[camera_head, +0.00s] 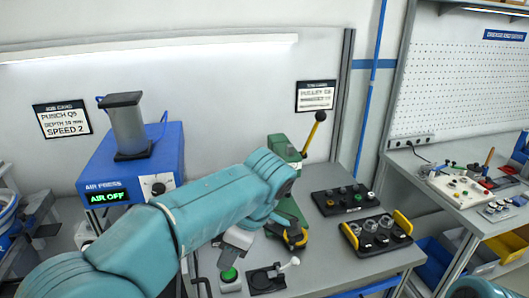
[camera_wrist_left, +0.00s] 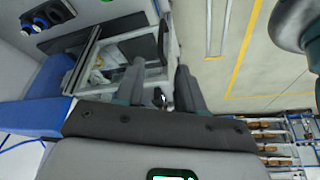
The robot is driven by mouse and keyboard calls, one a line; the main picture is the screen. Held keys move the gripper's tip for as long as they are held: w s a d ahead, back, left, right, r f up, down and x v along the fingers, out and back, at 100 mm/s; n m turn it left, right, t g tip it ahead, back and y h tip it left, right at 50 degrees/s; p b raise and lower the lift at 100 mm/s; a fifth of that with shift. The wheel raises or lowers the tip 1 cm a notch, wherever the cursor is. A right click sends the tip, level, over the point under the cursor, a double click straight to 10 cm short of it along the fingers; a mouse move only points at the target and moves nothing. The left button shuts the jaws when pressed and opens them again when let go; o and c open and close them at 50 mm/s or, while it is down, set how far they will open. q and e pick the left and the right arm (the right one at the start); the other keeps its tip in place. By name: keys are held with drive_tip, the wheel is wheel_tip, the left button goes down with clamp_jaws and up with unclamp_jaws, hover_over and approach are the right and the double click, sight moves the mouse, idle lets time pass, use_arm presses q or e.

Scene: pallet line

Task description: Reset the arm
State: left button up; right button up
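My teal left arm reaches in from the left across the bench in the head view, and its far end is in front of the green lever press (camera_head: 285,150). My left gripper (camera_wrist_left: 160,84) shows in the left wrist view with its two dark fingers apart and nothing held between them. In the head view its fingers are largely hidden or hard to make out. A teal piece of my right arm shows at the bottom right corner of the head view. My right gripper is not in view.
The blue air press (camera_head: 165,170) reads AIR OFF. A green button box (camera_head: 230,279) and a small black lever fixture (camera_head: 266,278) are near the front edge. Black trays (camera_head: 330,207) and (camera_head: 348,229) with yellow handles on the nearer tray stand right. A side bench (camera_head: 425,190) is beyond a gap.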

use_arm(q)
wheel_tip(320, 180, down, 25)
drive_tip(key=s+m+g+h+b, duration=0.25)
drive_tip(key=m+h, duration=0.25)
drive_tip(key=m, duration=0.3)
drive_tip(key=s+a+f+m+t+h+b, duration=0.1)
drive_tip(key=s+f+m, duration=0.5)
drive_tip(key=s+f, duration=1.1)
drive_tip(key=shift+s+a+f+t+h+b, duration=0.4)
drive_tip(key=shift+s+a+t+h, duration=0.25)
drive_tip(key=shift+h, duration=0.55)
